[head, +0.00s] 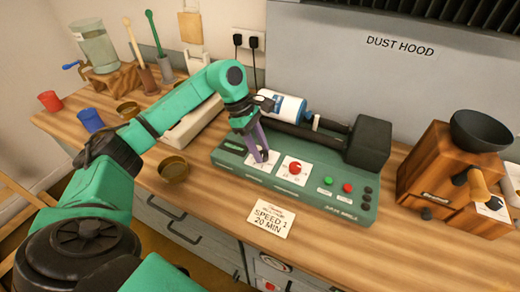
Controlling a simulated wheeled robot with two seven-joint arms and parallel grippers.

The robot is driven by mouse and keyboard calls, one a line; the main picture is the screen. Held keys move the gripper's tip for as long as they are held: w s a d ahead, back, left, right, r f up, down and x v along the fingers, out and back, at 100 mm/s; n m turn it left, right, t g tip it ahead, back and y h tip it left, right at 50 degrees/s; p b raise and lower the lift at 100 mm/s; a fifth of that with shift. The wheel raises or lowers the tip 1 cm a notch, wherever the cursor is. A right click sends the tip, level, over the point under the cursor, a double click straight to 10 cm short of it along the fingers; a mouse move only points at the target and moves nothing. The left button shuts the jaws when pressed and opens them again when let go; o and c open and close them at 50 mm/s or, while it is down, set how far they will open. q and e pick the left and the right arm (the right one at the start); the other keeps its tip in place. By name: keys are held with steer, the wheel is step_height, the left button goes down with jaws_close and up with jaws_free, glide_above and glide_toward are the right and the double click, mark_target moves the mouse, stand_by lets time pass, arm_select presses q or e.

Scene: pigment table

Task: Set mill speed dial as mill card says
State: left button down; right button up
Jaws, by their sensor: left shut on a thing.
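The mill (312,201) has a green base with rollers, a white and blue jar on top and a dark motor housing at its right end. Its front carries two white dial plates. The right plate has a red dial (295,168). My left gripper (262,156) points down at the left dial plate (252,166), shut on the dial there, which its fingers mostly hide. The plate markings are too small to read. The mill card (268,218) lies on the table in front of the mill and reads "SPEED 1, 20 MIN". My right gripper is out of view.
Green and red buttons (347,187) sit right of the dials. A wooden grinder with a dark bowl (478,131) stands at the right. A brass bowl (173,169), blue cup (89,120) and red cup (50,101) stand left. The table front right of the card is clear.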

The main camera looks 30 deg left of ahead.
arm_select(q)
steer(key=shift+r, duration=0.1)
steer(key=shift+c, duration=2.4)
jaws_free()
steer(key=shift+a+r, duration=0.15)
steer(key=shift+r, duration=0.05)
steer(key=v, duration=1.4)
steer(key=shift+b, duration=0.4)
steer(key=shift+r, duration=0.1)
